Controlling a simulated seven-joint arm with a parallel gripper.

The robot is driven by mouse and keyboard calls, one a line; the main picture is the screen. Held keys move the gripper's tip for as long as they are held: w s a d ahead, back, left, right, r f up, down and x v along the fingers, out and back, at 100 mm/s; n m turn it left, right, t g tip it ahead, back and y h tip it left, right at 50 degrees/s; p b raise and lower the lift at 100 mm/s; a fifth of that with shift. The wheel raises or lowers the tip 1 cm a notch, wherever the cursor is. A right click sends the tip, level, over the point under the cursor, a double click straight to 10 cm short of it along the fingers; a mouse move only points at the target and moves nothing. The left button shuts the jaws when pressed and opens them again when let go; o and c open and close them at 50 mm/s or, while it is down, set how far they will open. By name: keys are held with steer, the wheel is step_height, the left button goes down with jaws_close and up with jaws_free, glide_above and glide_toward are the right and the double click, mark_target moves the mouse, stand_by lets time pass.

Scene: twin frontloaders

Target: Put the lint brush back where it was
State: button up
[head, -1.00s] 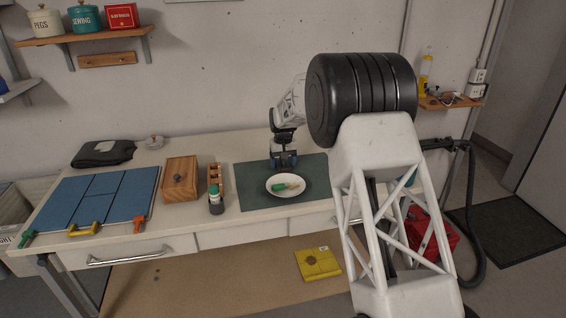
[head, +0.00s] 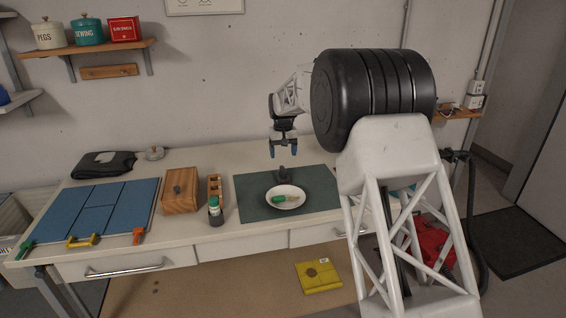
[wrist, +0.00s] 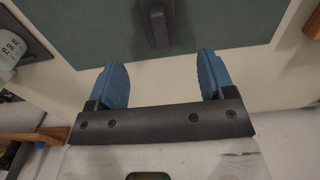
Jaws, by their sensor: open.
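A small dark grey object with a handle (head: 284,174), which may be the lint brush, rests on the dark green mat (head: 254,205) near its back edge. It also shows in the wrist view (wrist: 156,27), beyond my fingers. A white plate (head: 272,203) stands just in front of it, with a green and pale item (head: 286,198) on it; I cannot tell exactly what that item is. My gripper (head: 283,153) is above and behind the dark object, clear of it. Its two blue fingers are apart with nothing between them, as the wrist view also shows (wrist: 163,85).
Left of the mat stand a bottle (head: 215,213), a narrow wooden holder (head: 215,184) and a wooden box (head: 181,194). A blue panelled board (head: 100,205) lies further left, with a dark folded cloth (head: 104,163) behind it.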

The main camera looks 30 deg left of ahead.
steer(key=shift+r, duration=1.3)
steer(key=shift+d, duration=0.1)
steer(key=s+d+r+m, duration=0.1)
steer(key=d+r, duration=0.5)
steer(key=d, duration=0.6)
steer(key=s+d+r+m, duration=0.1)
steer(key=d+r, duration=0.4)
steer(key=d, duration=0.6)
steer(key=s+d+r+m, duration=0.1)
steer(key=s+d+r, duration=0.1)
steer(key=s+d, duration=0.35)
steer(key=s+d+r+m+t, duration=0.1)
steer(key=s+d+r, duration=0.1)
steer(key=d, duration=0.7)
steer(key=s+d+r, duration=0.3)
steer(key=s+d, duration=0.1)
steer(key=d, duration=0.3)
steer(key=s+d+f+m+t, duration=0.1)
steer(key=s+d+f+m, duration=0.15)
steer(key=s+d, duration=1.5)
steer(key=s+d+f+m, duration=0.1)
steer(key=s+d+f, duration=0.2)
steer(key=s, duration=0.6)
steer(key=s+d+f+m, duration=0.1)
steer(key=s+d+f, duration=0.3)
steer(key=s, duration=0.6)
steer(key=d, duration=0.2)
steer(key=shift+d+f+m+t, duration=0.15)
steer(key=shift+d+m+t, duration=0.15)
steer(key=shift+m, duration=0.05)
